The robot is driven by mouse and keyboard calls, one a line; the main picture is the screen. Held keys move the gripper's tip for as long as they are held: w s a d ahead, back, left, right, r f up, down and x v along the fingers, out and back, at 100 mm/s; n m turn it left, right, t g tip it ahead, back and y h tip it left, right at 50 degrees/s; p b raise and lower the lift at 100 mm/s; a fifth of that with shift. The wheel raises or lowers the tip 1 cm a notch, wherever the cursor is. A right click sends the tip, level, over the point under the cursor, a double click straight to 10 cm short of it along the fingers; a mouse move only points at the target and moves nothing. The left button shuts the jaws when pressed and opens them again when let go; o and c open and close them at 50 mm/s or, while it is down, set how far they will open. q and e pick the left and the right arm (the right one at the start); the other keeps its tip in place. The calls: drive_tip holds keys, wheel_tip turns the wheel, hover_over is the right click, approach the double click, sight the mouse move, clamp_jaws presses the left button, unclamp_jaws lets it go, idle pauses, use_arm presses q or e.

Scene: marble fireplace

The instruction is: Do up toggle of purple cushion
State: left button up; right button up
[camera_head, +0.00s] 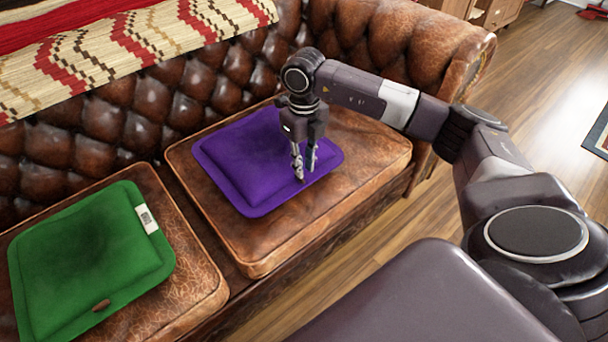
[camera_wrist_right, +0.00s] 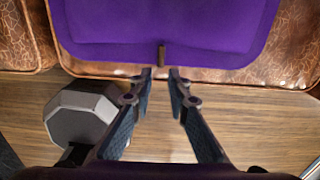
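The purple cushion (camera_head: 245,160) lies flat on the right seat of the brown leather sofa. In the right wrist view the purple cushion (camera_wrist_right: 165,25) fills the top, and a small brown toggle (camera_wrist_right: 162,55) stands at its near edge. My right gripper (camera_head: 305,176) points down over the cushion's front right part. In the wrist view its fingertips (camera_wrist_right: 161,74) are apart with nothing between them, just short of the toggle and roughly in line with it. Whether the toggle is fastened cannot be told. My left gripper is not in view.
A green cushion (camera_head: 90,250) with a white label and a brown toggle (camera_head: 101,305) lies on the left seat. A patterned throw (camera_head: 140,40) covers the backrest. A grey many-sided object (camera_wrist_right: 82,115) is on the wooden floor (camera_wrist_right: 240,120) before the sofa.

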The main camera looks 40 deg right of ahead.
sight(304, 181)
wheel_tip(304, 181, up, 7)
drive_tip(key=shift+f, duration=0.15)
idle(0.5)
